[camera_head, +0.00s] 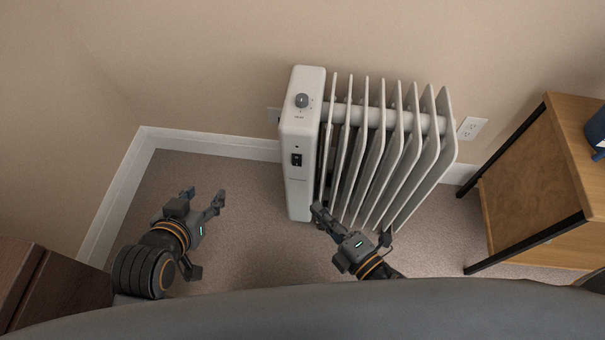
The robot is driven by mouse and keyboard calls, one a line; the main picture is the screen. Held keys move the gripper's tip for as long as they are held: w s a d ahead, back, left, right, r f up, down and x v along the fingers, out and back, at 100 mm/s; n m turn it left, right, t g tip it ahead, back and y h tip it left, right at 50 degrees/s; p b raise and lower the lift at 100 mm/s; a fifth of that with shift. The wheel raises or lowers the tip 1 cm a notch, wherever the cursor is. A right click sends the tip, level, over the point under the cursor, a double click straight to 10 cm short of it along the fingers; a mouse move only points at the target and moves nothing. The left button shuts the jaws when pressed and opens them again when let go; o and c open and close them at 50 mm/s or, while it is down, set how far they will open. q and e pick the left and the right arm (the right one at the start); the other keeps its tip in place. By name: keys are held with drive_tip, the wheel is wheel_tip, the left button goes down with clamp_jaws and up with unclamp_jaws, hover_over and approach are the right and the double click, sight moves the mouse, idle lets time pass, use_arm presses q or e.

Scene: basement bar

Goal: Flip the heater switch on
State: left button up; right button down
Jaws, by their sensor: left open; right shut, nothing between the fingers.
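A white oil-filled heater (300,185) with several upright fins stands on the carpet close to the wall. Its narrow control panel faces me on the left end. A small black rocker switch (296,160) sits midway down the panel; I cannot tell its position.
A wooden table with black legs (532,185) stands to the right, with a blue object (597,130) on it. A wall outlet (472,128) is right of the heater. Dark brown furniture (50,292) is at lower left.

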sight(293, 165)
drive_tip(key=w+a, duration=0.1)
drive_tip(key=w, duration=0.2)
drive_tip(key=w+a, duration=0.1)
drive_tip(key=w, duration=0.3)
drive_tip(key=w+a+f, duration=0.1)
drive_tip(key=w, duration=0.2)
drive_tip(key=shift+w+a+f+b, duration=0.1)
drive_tip(key=shift+w+b, duration=0.15)
drive_tip(key=shift+b, duration=0.05)
use_arm(q)
drive_tip(key=shift+w+d+r+t+h, duration=0.2)
drive_tip(key=shift+w+d+r+t, duration=0.1)
drive_tip(key=shift+w+r+t, duration=0.2)
drive_tip(key=shift+w+d+r+t+h, duration=0.25)
drive_tip(key=shift+w+r+t, duration=0.15)
drive_tip(key=shift+w+r, duration=0.2)
use_arm(e)
drive_tip(key=shift+w+f+b, duration=0.1)
drive_tip(key=shift+w+b, duration=0.1)
drive_tip(key=shift+b, duration=0.5)
use_arm(q)
wheel_tip(293, 165, up, 6)
drive_tip(key=w+d+t, duration=0.1)
drive_tip(key=w+t, duration=0.1)
drive_tip(key=t, duration=0.1)
drive_tip(key=shift+w+d+f+t+h, duration=0.15)
drive_tip(key=shift+w+t+h, duration=0.2)
drive_tip(key=shift+t+h, duration=0.1)
